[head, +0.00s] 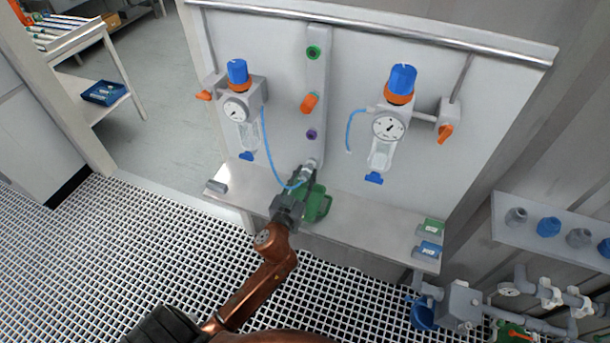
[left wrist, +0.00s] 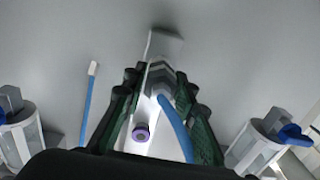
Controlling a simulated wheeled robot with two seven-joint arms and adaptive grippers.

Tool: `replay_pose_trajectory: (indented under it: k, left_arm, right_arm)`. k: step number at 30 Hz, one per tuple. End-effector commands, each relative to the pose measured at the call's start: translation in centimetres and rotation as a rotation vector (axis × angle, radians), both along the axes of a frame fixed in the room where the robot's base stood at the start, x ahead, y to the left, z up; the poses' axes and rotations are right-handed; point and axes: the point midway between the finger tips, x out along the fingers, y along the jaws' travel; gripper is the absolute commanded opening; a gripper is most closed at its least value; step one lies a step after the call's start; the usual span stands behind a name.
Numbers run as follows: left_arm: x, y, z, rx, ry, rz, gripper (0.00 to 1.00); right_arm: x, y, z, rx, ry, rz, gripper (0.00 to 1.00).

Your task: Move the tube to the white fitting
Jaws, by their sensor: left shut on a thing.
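The blue tube (head: 267,150) runs down from the left regulator to my left gripper (head: 303,184), which is shut on its lower end. In the left wrist view the tube (left wrist: 176,127) passes between the dark green fingers of the left gripper (left wrist: 161,80). A pale fitting (head: 309,168) shows just above the gripper, at the foot of the panel's middle column; I cannot tell whether the tube's end touches it. The purple fitting (head: 311,134) sits higher on the column and also shows in the left wrist view (left wrist: 141,132). My right gripper is not in view.
The left regulator (head: 237,108) and right regulator (head: 389,126) flank the column. A second blue tube (head: 350,130) hangs free from the right one. Green (head: 313,53) and orange (head: 309,103) fittings sit above. A narrow shelf (head: 370,222) runs below the panel.

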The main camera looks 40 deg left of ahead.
Motion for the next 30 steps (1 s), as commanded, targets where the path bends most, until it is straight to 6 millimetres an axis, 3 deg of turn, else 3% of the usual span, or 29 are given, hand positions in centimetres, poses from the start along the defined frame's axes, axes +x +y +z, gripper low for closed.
replay_pose_trajectory:
  k: [30]
  left_arm:
    - [0.0,0.0,0.09,-0.001,0.0,0.001,0.0]
  right_arm:
    - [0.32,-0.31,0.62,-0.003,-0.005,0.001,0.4]
